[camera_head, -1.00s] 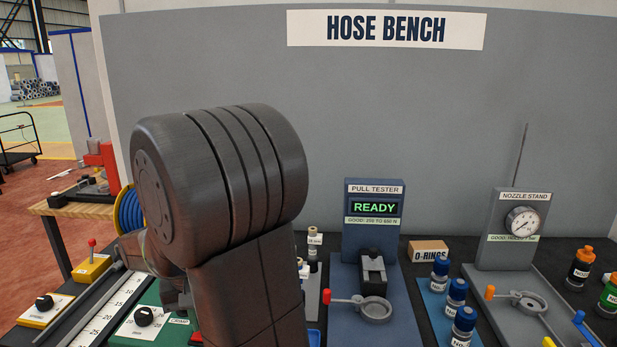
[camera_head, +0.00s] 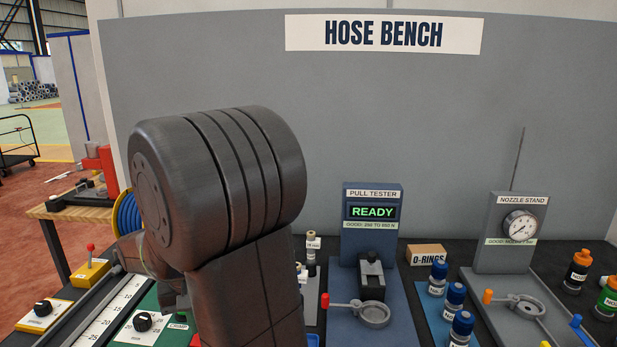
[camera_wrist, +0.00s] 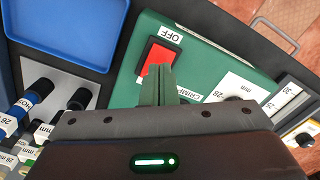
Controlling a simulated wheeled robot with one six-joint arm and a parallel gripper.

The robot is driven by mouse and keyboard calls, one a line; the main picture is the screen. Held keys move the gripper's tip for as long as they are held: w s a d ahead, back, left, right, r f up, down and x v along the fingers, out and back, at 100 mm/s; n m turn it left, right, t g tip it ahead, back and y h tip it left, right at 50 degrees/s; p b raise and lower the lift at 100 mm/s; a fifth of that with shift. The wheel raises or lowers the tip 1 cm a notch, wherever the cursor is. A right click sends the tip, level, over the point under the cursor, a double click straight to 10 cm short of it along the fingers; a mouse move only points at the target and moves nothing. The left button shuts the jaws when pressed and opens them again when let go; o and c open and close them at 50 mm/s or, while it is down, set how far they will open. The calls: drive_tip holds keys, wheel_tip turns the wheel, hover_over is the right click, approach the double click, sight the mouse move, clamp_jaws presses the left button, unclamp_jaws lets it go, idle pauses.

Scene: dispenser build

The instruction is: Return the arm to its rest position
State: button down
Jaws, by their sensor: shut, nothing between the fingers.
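My dark arm fills the left middle of the head view, folded up in front of the hose bench (camera_head: 540,120).
The pull tester (camera_head: 373,240), reading READY, stands right of my arm. The nozzle stand (camera_head: 500,255) and several blue-capped bottles are farther right. A blue tray (camera_wrist: 70,30) lies beside the green machine. The grey backboard rises behind.

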wheel_tip(320, 180, up, 5)
drive_tip(key=p, duration=0.3)
drive_tip(key=shift+f, duration=0.15)
wheel_tip(320, 180, down, 7)
drive_tip(key=b, duration=0.5)
drive_tip(key=shift+b, duration=0.4)
wheel_tip(320, 180, up, 9)
drive_tip(key=p, duration=0.6)
drive_tip(key=shift+f, duration=0.2)
